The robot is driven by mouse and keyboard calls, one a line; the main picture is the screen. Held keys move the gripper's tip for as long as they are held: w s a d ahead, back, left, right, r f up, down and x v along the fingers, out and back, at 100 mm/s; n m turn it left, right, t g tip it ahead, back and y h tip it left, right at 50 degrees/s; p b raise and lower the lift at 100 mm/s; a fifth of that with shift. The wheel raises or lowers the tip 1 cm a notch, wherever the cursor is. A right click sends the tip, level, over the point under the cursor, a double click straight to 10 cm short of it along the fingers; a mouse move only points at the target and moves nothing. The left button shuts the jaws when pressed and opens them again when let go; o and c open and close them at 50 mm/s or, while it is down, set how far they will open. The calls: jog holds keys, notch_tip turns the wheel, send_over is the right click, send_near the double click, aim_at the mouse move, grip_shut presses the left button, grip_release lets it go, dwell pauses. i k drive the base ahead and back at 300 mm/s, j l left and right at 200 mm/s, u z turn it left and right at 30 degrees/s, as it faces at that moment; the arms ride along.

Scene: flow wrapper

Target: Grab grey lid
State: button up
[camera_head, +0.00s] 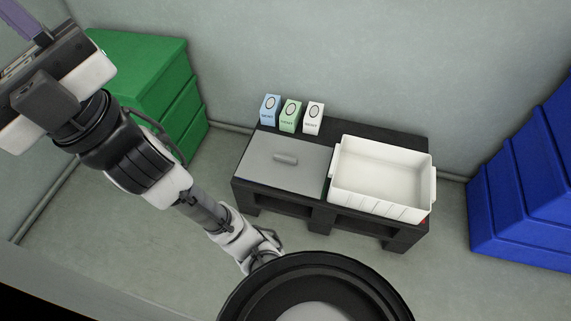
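The grey lid (262,175) is a flat panel with a short rounded handle (285,158) at its middle. It lies on the left part of a black pallet-like stand (310,214). My gripper (24,22) is at the upper left edge of the head view, far to the left of the lid and apart from it. It is partly cut off by the frame, so its opening does not show.
An empty white bin (379,201) stands on the stand right of the lid. Blue, green and white cartons (270,109) (290,116) (313,117) stand behind the lid. Green crates (150,85) are at left, blue crates (525,190) at right. Floor before the stand is clear.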

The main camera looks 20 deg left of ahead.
aim_at(294, 165)
jog(key=i+j+z, duration=0.5)
jog(key=j, duration=0.15)
jog(key=i+j+z, duration=0.4)
jog(key=j+z, duration=0.15)
jog(key=j, duration=0.25)
